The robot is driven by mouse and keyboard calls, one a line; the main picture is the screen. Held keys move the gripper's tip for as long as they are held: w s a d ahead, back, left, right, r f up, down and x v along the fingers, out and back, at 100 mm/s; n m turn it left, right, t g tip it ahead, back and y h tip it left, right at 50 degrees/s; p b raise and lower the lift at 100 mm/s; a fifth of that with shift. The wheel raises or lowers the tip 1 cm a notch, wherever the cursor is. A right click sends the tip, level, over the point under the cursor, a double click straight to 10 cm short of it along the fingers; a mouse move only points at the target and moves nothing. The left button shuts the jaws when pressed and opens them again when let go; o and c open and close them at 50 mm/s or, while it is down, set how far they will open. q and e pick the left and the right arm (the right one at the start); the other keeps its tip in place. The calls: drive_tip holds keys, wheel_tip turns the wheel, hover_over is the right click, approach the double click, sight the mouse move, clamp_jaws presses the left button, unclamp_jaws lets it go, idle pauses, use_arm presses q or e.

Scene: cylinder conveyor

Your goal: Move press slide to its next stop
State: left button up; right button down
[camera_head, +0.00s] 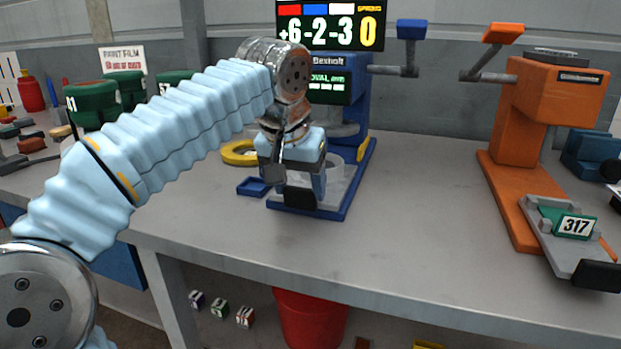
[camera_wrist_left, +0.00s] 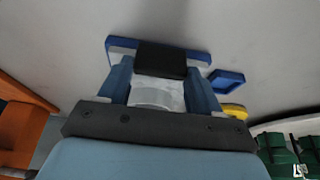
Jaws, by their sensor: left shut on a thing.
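The blue press (camera_head: 358,118) stands on the table at the middle, on a blue-edged base (camera_head: 352,185). Its slide has a black handle (camera_head: 300,198) at the front end. My left gripper (camera_head: 303,182) reaches down over the front of this press and is shut on the handle. In the left wrist view the handle (camera_wrist_left: 162,60) lies between the two blue fingers, with a pale, clear-looking part (camera_wrist_left: 157,95) behind it. My arm and gripper hide much of the slide and the press opening. My right gripper is in neither view.
A small blue tray (camera_head: 253,187) and a yellow ring (camera_head: 238,153) lie just left of the blue press. Green containers (camera_head: 90,105) stand at the left. The table between the presses is clear.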

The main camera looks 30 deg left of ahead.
use_arm(q)
drive_tip(key=s, duration=0.2)
drive_tip(key=s+d, duration=0.1)
drive_tip(key=s, duration=0.1)
drive_tip(key=s+b, duration=0.1)
drive_tip(key=s, duration=0.1)
drive_tip(key=shift+s+d, duration=0.15)
drive_tip(key=shift+d, duration=0.15)
drive_tip(key=o, duration=1.5)
drive_tip(key=shift+s, duration=0.15)
drive_tip(key=shift+p+v, duration=2.15)
drive_tip(key=shift+v, duration=4.75)
drive_tip(key=shift+s, duration=0.1)
